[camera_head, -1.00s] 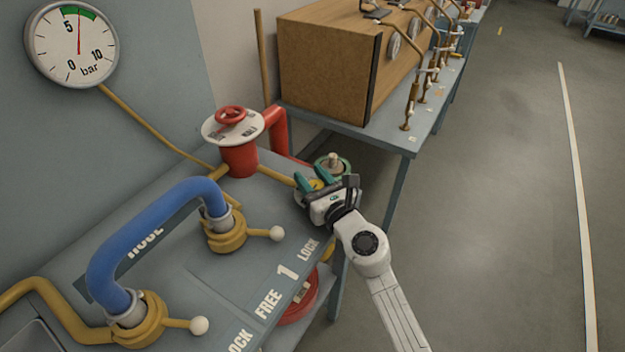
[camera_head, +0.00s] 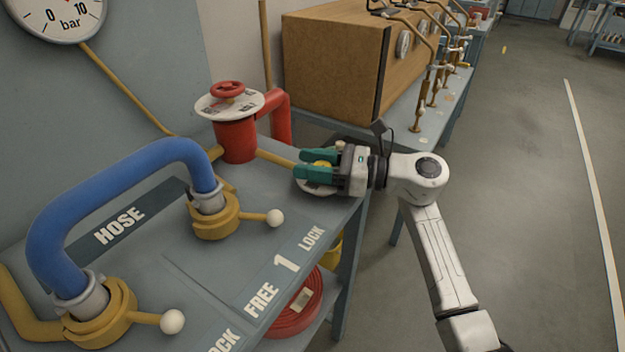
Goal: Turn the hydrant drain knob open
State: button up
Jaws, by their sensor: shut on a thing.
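The drain knob (camera_head: 322,164) is a small yellow knob at the end of the yellow pipe from the red hydrant, above a round pale plate (camera_head: 312,187) at the bench's right edge. Only a little yellow shows between my fingers. My gripper (camera_head: 302,164) reaches in from the right, its two green fingers lying on either side of the knob and shut on it. The knob's turn angle cannot be read. The red hydrant (camera_head: 236,138) with a red handwheel (camera_head: 228,90) and white dial stands behind, to the left.
A blue hose (camera_head: 130,170) arches between two yellow couplings with white-balled levers (camera_head: 172,321) on the grey bench. A wooden box (camera_head: 330,65) stands on another bench behind. A red hose reel (camera_head: 300,305) sits below. The floor to the right is clear.

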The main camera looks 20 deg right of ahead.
jog(key=n+g+y+b, duration=0.1)
jog(key=g+b, duration=0.1)
jog(key=n+g+b, duration=0.1)
jog(key=g+b, duration=0.1)
jog(key=b, duration=0.1)
jog(key=f+n+g+y+b, duration=0.1)
jog(key=n+b, duration=0.1)
jog(key=b, duration=0.1)
jog(key=shift+s+a+g+y, duration=0.15)
jog(key=shift+s+g+y, duration=0.15)
jog(key=shift+g, duration=0.1)
jog(key=n+g+b, duration=0.1)
jog(key=g+b, duration=0.1)
jog(key=b, duration=0.1)
jog(key=shift+s+r+n+g, duration=0.15)
jog(key=shift+r+n+g, duration=0.05)
jog(key=shift+n+g, duration=0.2)
jog(key=shift+s+r+n+g+b, duration=0.15)
jog(key=shift+n+g+b, duration=0.35)
jog(key=shift+g+b, duration=0.5)
jog(key=shift+r+b, duration=0.1)
jog(key=shift+b, duration=0.25)
jog(key=o, duration=1)
jog(key=shift+c, duration=0.2)
jog(key=d, duration=0.7)
jog(key=d+p, duration=0.1)
jog(key=d, duration=0.2)
jog(key=shift+w+d, duration=0.35)
